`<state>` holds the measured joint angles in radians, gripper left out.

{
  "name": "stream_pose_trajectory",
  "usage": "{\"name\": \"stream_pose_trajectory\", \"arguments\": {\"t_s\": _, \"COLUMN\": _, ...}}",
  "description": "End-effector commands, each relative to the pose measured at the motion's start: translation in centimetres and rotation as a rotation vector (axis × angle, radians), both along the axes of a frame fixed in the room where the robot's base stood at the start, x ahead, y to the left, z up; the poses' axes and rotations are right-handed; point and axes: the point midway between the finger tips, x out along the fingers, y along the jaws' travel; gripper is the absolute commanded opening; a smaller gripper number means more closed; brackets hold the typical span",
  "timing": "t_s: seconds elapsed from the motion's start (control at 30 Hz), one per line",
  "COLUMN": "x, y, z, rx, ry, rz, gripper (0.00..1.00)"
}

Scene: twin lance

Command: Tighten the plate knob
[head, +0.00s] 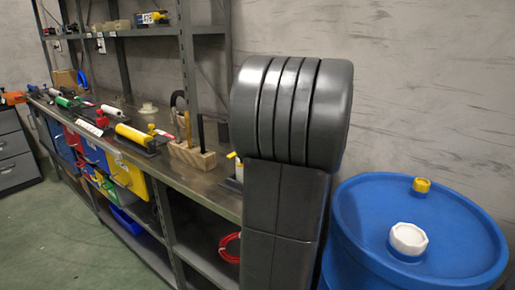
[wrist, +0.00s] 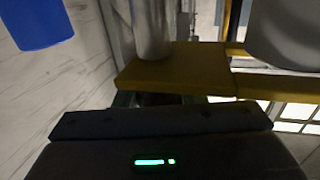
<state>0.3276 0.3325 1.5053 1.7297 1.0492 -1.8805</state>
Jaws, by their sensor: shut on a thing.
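I cannot make out a plate knob for certain in either view. My gripper (wrist: 158,100) shows from behind in the wrist view, its dark body with a green light across the bottom. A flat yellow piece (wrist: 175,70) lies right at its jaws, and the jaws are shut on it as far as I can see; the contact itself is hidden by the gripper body. A grey metal cylinder (wrist: 152,28) stands against the yellow piece. In the head view my arm hides the gripper.
A long metal workbench (head: 205,180) holds several tools, among them a yellow cylinder (head: 133,134) and a wooden block (head: 190,156). A blue drum (head: 455,225) stands close on the right. A pale rounded thing (wrist: 285,35) is near the gripper. Green floor (head: 65,235) is clear at left.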

Motion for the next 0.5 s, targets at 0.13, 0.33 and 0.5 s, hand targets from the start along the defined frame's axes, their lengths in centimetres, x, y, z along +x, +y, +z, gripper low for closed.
{"name": "stream_pose_trajectory", "arguments": {"t_s": 0.13, "x": -0.02, "y": -0.01, "z": -0.66, "rx": -0.001, "ry": -0.005, "rz": -0.068, "gripper": 0.14}}
{"name": "stream_pose_trajectory", "arguments": {"t_s": 0.33, "x": 0.1, "y": -0.14, "z": -0.58, "rx": 0.0, "ry": -0.005, "rz": -0.171, "gripper": 0.14}}
{"name": "stream_pose_trajectory", "arguments": {"t_s": 0.5, "x": 0.18, "y": -0.26, "z": -0.47, "rx": 0.0, "ry": -0.006, "rz": -0.273, "gripper": 0.14}}
